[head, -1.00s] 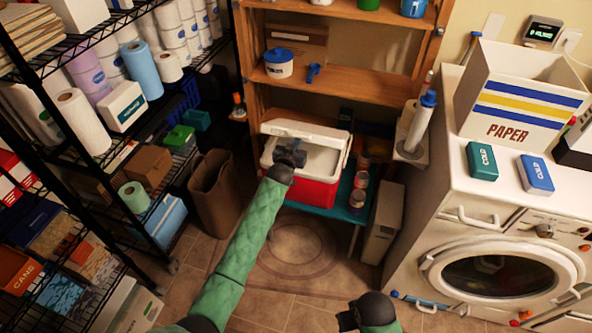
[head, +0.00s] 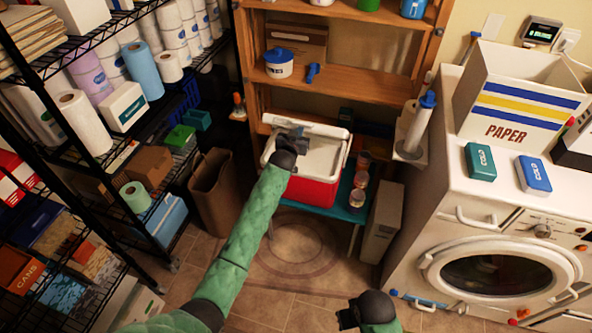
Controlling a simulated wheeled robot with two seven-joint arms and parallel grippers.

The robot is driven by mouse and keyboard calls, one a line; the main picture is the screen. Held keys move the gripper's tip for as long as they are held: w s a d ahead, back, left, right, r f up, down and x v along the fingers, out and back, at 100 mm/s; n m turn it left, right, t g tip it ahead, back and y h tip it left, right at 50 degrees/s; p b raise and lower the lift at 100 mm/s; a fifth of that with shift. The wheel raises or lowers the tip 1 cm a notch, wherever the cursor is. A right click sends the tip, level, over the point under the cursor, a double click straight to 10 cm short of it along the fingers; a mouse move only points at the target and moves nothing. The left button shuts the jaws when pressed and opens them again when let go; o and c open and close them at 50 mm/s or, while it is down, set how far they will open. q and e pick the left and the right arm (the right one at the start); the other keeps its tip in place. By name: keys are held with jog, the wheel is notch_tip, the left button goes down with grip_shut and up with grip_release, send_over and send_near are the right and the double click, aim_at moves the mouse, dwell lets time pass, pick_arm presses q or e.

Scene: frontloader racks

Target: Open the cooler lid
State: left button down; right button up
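My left gripper (head: 291,134) is over the cooler's left part, close to the lid. Whether it touches the lid, and whether its fingers are open, I cannot tell. My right gripper (head: 347,318) is low at the bottom of the view, well away from the cooler, and its finger opening is unclear.
A washing machine (head: 500,250) stands at right. The floor in front is clear.

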pick_arm(q)
jog(key=shift+w+d+r, duration=0.3)
jog(key=shift+w+r, duration=0.45)
jog(key=shift+w, duration=0.15)
jog(key=shift+w+d+r, duration=0.3)
jog(key=shift+w+r, duration=0.45)
jog(key=shift+w, duration=0.1)
jog(key=shift+w+d+r+b, duration=0.2)
jog(key=shift+w+r, duration=0.2)
jog(key=shift+w, duration=0.25)
jog(key=shift+w+d+r+b, duration=0.1)
jog(key=shift+w+d+r, duration=0.25)
jog(key=shift+w, duration=0.35)
jog(key=shift+w+d+r+b, duration=0.1)
jog(key=shift+w+r, duration=0.35)
jog(key=shift+w, duration=0.2)
jog(key=shift+w+d+r+b, duration=0.25)
jog(key=shift+w+b, duration=0.1)
jog(key=shift+w, duration=0.4)
jog(key=shift+w+d+r+b, duration=0.2)
jog(key=shift+w+b, duration=0.2)
jog(key=shift+w, duration=0.3)
jog(key=shift+w+d+r+b, duration=0.25)
jog(key=shift+w+b, duration=0.1)
jog(key=shift+w, duration=0.4)
